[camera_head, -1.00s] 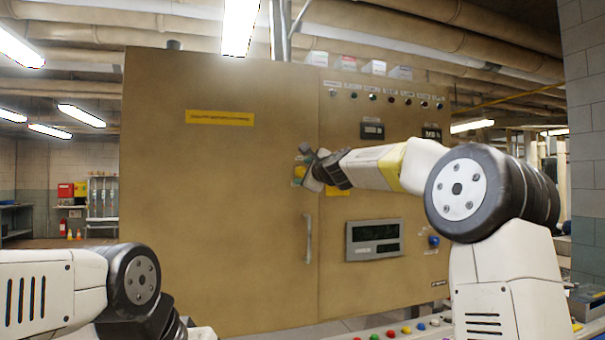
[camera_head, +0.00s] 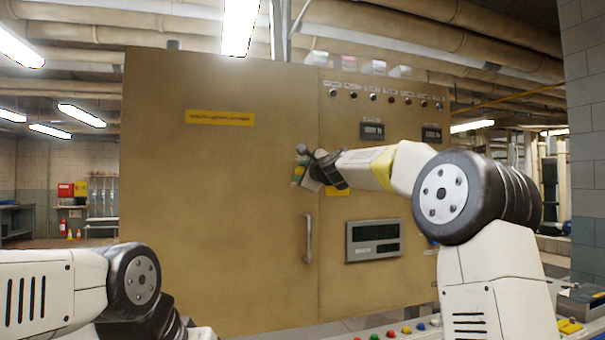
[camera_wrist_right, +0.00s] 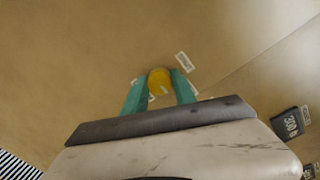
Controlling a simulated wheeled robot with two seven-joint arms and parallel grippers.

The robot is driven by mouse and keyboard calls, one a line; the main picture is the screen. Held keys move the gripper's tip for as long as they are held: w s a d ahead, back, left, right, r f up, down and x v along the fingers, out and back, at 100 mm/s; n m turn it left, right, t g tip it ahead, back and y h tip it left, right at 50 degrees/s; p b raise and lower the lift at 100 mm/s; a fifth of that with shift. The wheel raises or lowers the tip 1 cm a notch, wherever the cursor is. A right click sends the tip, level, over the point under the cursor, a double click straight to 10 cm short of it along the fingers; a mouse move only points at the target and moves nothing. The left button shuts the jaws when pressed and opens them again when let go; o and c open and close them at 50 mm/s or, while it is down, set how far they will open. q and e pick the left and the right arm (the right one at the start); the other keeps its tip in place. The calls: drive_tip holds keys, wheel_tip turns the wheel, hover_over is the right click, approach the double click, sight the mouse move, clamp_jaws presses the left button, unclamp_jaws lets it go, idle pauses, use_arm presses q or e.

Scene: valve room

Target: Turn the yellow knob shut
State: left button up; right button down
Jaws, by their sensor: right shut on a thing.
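The yellow knob (camera_wrist_right: 159,82) is on the tan cabinet front, and a pale mark shows on its face in the right wrist view. My right gripper (camera_wrist_right: 160,90) has its two green fingers on either side of the knob, shut on it. In the head view my right gripper (camera_head: 302,172) is at the cabinet, left of the door seam, and mostly hides the knob. My left arm shows at the lower left of the head view, but its gripper is out of the picture.
The tan cabinet (camera_head: 220,200) fills the middle. A vertical door handle (camera_head: 308,238) is below my right gripper. A display panel (camera_head: 375,240) is to its right. A console with coloured buttons (camera_head: 391,333) runs along the bottom edge.

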drive_tip(key=shift+n, duration=0.3)
drive_tip(key=n, duration=0.8)
drive_tip(key=shift+n, duration=0.3)
drive_tip(key=n, duration=0.4)
drive_tip(key=shift+a+f+h, duration=0.1)
drive_tip(key=shift+h, duration=0.3)
drive_tip(key=shift+n, duration=2)
drive_tip(key=c, duration=1)
unclamp_jaws()
